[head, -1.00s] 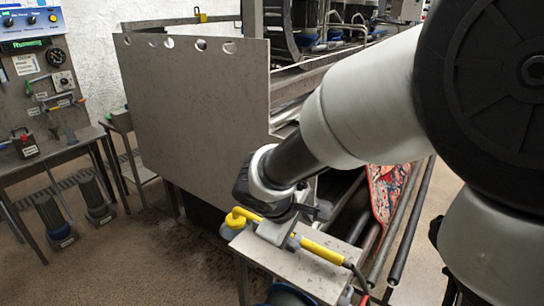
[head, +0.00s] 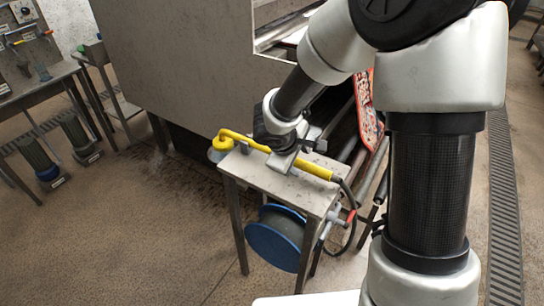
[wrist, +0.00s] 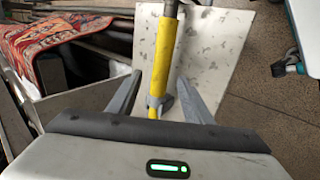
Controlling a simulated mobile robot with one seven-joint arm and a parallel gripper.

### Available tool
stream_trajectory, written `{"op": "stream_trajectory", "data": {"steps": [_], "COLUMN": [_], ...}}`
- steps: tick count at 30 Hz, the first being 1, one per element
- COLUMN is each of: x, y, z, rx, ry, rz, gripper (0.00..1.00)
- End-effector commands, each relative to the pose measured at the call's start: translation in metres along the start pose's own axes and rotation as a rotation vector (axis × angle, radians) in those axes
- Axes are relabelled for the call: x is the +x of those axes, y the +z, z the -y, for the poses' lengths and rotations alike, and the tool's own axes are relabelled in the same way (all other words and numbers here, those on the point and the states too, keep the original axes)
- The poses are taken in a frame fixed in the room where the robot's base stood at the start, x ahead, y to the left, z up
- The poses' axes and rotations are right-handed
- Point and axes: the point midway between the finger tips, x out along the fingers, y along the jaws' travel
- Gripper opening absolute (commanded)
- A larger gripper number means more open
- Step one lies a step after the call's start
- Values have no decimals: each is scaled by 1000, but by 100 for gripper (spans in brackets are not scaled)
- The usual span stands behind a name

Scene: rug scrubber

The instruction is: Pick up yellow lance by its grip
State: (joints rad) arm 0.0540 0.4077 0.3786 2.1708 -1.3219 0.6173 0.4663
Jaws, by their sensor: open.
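The yellow lance (head: 318,169) lies along the top of a small metal stand (head: 254,176). Its bent end with a yellow cap hangs past the stand's left edge, and a dark hose leaves its right end. In the wrist view the thick yellow grip (wrist: 163,58) runs upward from between the fingers, with a grey holder around its lower part. My gripper (head: 283,162) is over the middle of the lance in the head view. In the wrist view my gripper (wrist: 163,90) is open, one finger on each side of the lance, apart from it.
A blue hose reel (head: 276,240) hangs under the stand. A large metal panel (head: 180,60) stands behind, and a red patterned rug (head: 368,118) lies on rollers at the right. A bench (head: 40,85) stands at the left. The floor before the stand is clear.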

Motion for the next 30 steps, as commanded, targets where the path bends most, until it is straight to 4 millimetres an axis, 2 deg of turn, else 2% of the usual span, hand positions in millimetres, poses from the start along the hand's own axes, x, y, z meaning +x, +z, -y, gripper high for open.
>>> {"op": "stream_trajectory", "data": {"steps": [1, 6, 14, 22, 30], "x": [12, 28, 30, 30, 29], "y": [1, 0, 0, 0, 0], "z": [3, 2, 1, 1, 0], "rx": [2, 2, 2, 2, 3], "ry": [-3, -1, 0, 0, 2], "rz": [3, 0, -1, -1, -3], "gripper": [46, 46, 46, 0, 0]}}
